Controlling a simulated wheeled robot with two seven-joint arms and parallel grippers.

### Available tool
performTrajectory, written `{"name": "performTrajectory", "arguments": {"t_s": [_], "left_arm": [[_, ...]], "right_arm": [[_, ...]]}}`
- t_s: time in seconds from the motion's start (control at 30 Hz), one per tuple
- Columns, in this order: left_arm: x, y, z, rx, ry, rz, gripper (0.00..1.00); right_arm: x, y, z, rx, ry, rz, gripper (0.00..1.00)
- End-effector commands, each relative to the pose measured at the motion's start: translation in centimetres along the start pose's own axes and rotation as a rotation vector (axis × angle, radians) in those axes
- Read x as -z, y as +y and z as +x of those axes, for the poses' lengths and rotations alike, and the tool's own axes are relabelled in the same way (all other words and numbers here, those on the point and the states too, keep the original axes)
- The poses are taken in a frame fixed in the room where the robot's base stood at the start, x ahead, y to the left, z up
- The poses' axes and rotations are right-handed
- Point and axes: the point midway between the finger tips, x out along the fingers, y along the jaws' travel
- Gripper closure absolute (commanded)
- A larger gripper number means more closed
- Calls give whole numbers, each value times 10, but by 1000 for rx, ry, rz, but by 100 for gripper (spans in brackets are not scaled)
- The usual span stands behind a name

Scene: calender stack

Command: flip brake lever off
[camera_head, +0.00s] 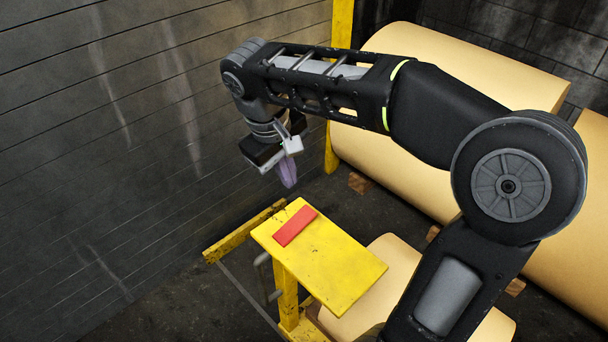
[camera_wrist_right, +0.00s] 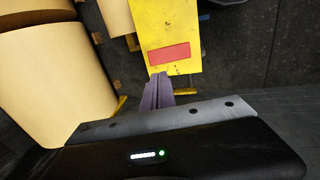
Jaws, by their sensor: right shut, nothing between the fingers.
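No brake lever can be told for certain. A yellow stand with a flat, tilted top (camera_head: 335,270) is in the lower middle of the head view, and a flat red rectangle (camera_head: 295,226) lies on that top. A grey bent bar (camera_head: 262,275) shows under its left edge; I cannot tell whether it is the lever. My right gripper (camera_head: 288,177) has purple fingers, shut and empty, pointing down above and beyond the stand's far left corner. In the wrist view, the closed fingers (camera_wrist_right: 157,88) appear just beside the red rectangle (camera_wrist_right: 169,56) on the yellow top (camera_wrist_right: 168,20). My left gripper is not in view.
Large tan rolls (camera_head: 395,135) lie behind and to the right, with wooden blocks (camera_head: 361,183) at their base. A yellow post (camera_head: 342,25) stands at the back. A dark plank wall (camera_head: 120,130) bounds the left. A low yellow rail (camera_head: 243,232) lies left of the stand.

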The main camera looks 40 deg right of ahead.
Motion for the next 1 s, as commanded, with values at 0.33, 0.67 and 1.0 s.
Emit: {"name": "performTrajectory", "arguments": {"t_s": [0.33, 0.67, 1.0], "left_arm": [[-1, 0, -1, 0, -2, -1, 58], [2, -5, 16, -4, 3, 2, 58], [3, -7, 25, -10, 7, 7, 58]], "right_arm": [[-5, 3, -4, -10, -14, 4, 100], [-5, 2, 16, -9, -14, 4, 100], [-7, 4, 71, -8, -20, 3, 100]]}}
